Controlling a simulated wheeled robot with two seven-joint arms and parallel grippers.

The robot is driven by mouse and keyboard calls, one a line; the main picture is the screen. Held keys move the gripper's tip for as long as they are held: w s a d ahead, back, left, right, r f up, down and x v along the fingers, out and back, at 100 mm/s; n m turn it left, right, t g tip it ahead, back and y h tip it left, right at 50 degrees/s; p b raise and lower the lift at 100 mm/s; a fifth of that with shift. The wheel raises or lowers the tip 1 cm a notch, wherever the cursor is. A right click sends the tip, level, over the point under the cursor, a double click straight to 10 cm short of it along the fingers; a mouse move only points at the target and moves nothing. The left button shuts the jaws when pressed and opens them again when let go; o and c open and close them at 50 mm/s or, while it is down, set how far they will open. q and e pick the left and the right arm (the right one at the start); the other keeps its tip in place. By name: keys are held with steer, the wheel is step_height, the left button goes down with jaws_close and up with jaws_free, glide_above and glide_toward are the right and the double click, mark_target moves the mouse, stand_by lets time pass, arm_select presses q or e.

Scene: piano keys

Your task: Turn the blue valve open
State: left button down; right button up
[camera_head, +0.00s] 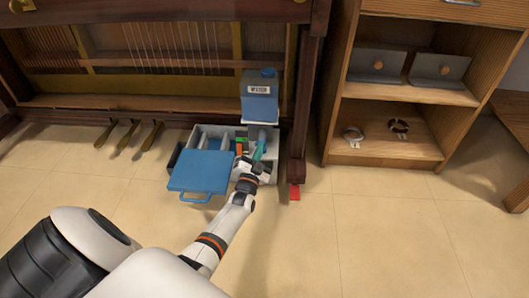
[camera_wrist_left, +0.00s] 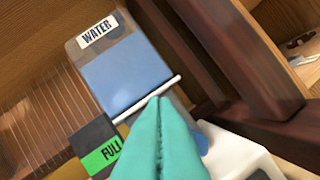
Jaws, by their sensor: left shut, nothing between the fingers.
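A blue water tank (camera_head: 260,95) stands at the back of an open grey box (camera_head: 200,133) at the piano's foot. In the left wrist view the tank (camera_wrist_left: 125,75) carries a WATER label. My left gripper (camera_head: 260,144) is over the right part of the box, below the tank. Its teal fingers (camera_wrist_left: 157,102) are shut with nothing between them, and their tips overlap a thin white bar (camera_wrist_left: 148,98) in the picture; I cannot tell if they touch. A small blue patch (camera_wrist_left: 201,142) shows beside the fingers; I cannot tell whether it is the valve. My right gripper is out of view.
A blue lid with a handle (camera_head: 203,172) sits at the box's front left. A green FULL label (camera_wrist_left: 103,154) is near the fingers. The piano's wooden leg (camera_head: 300,120) stands close on the right, beside a wooden shelf (camera_head: 395,150). Three pedals (camera_head: 128,136) are left.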

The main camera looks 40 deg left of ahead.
arm_select(q)
steer(key=shift+s+a+n+y, duration=0.15)
steer(key=shift+n+y, duration=0.45)
steer(key=shift+n, duration=0.7)
steer(key=shift+a+f+n+g+y+b, duration=0.15)
steer(key=shift+n+y, duration=0.2)
steer(key=shift+n, duration=0.4)
steer(key=shift+r+n+g+y+b, duration=0.15)
steer(key=shift+n+y, duration=0.2)
steer(key=shift+n, duration=0.4)
steer(key=shift+s+a+f, duration=0.15)
steer(key=shift+f, duration=0.1)
stand_by(0.8)
